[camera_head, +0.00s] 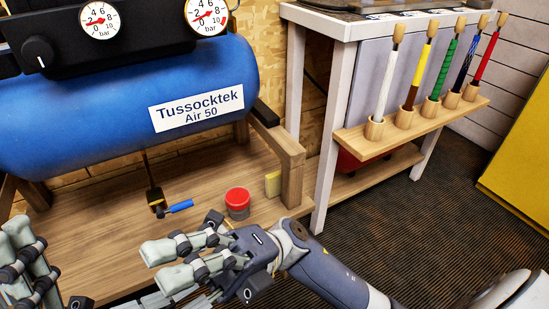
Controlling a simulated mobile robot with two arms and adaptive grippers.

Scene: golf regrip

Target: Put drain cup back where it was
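A small round cup with a red top and grey lower part (237,203) stands upright on the wooden shelf (105,245); I take it to be the drain cup. It is right of the drain fitting with a blue handle (180,206) that hangs under the blue air tank (120,100). My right gripper (157,266) is open and empty, in front of the cup and left of it, with its fingers pointing left. My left gripper (12,247) is at the bottom left corner, partly cut off by the frame; its visible fingers are spread, with nothing seen between them.
A white-framed bench (340,100) at the right has a wooden rack (415,128) of several golf grips. A yellow cabinet (520,150) stands far right. The shelf beneath the drain fitting looks clear.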

